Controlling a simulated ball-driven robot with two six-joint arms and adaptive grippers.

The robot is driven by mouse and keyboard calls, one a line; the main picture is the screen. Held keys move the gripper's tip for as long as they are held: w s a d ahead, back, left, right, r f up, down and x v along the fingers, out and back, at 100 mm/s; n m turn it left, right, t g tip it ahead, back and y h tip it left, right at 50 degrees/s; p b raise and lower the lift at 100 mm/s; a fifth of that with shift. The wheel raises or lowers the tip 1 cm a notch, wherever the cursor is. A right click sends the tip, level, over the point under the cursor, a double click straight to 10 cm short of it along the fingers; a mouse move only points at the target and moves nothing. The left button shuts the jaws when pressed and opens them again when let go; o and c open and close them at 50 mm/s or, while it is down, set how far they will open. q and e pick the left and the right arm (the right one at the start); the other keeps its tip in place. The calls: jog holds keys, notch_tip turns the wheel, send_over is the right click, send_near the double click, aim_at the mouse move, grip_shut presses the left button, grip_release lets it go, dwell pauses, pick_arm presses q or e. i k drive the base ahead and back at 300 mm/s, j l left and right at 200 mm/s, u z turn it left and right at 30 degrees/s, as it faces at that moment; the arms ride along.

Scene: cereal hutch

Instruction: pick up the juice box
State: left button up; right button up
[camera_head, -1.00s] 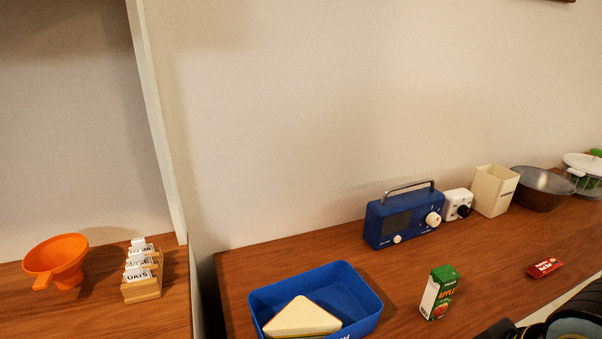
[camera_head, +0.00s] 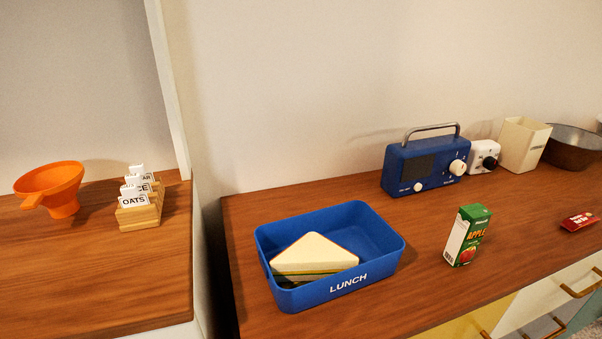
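The juice box (camera_head: 467,235) is a small green, white and red carton with the word APPLE on it. It stands upright on the wooden counter, right of the blue lunch box (camera_head: 345,288) and apart from it. Neither of my grippers shows in the head view now, so I cannot see what they hold.
A sandwich (camera_head: 315,258) lies in the lunch box. Behind stand a blue radio (camera_head: 425,165), a white timer (camera_head: 484,157), a cream container (camera_head: 524,145) and a metal bowl (camera_head: 572,148). A red packet (camera_head: 578,221) lies right. An orange funnel (camera_head: 52,188) and card holder (camera_head: 140,212) are left.

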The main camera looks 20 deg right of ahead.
aim_at(472, 221)
jog(key=k+j+z, duration=0.1)
jog(key=z, duration=1.35)
